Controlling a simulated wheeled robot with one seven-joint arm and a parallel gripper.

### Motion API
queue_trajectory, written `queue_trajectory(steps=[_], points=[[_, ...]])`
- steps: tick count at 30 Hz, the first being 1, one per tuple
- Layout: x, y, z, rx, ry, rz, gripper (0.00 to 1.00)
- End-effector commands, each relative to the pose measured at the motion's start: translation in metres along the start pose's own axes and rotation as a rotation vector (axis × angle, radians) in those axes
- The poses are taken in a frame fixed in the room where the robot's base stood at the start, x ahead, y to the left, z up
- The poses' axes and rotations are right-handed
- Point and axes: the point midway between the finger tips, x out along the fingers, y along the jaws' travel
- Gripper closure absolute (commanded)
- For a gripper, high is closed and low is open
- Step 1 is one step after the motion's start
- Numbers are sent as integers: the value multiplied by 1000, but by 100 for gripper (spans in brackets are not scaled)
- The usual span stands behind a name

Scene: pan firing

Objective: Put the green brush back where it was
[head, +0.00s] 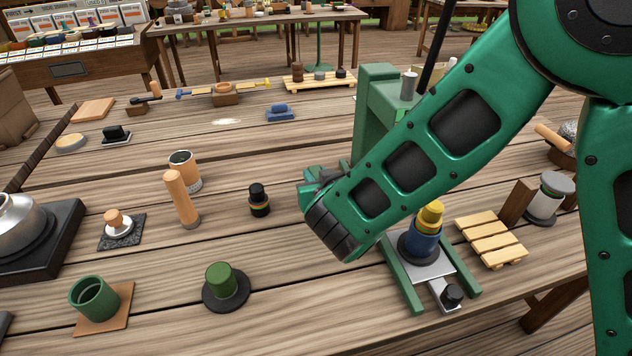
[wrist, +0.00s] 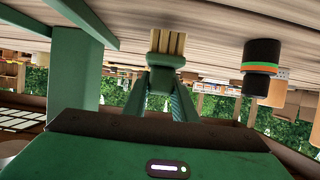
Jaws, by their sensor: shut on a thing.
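In the wrist view, which looks upside down, my gripper (wrist: 166,95) is shut on the green brush (wrist: 167,60). The brush has a green upper part and tan bristles that point toward the wooden tabletop. I cannot tell whether the bristle ends touch the wood. In the head view my green arm covers most of the gripper and I cannot make out the brush. A bit of my gripper (head: 320,178) shows behind the arm's wrist end.
A black jar with orange and green bands (head: 259,200) stands close by; it also shows in the wrist view (wrist: 262,68). A green column (head: 375,105) rises behind my arm. A clamp stand with a blue and yellow piece (head: 424,240) is in front. Bare wood lies around the jar.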

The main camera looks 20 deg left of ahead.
Motion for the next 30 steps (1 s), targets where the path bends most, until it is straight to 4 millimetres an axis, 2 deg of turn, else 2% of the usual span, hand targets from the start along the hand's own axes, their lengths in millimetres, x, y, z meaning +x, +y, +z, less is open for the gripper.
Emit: queue_trajectory(steps=[1, 4, 16, 17, 18, 30], points=[[3, 0, 8, -2, -4, 0, 100], [7, 0, 18, -2, -2, 0, 100], [9, -1, 22, 0, 0, -1, 100], [9, -1, 21, 0, 0, -1, 68], [9, -1, 21, 0, 0, -1, 59], [6, -1, 18, 0, 0, -1, 57]])
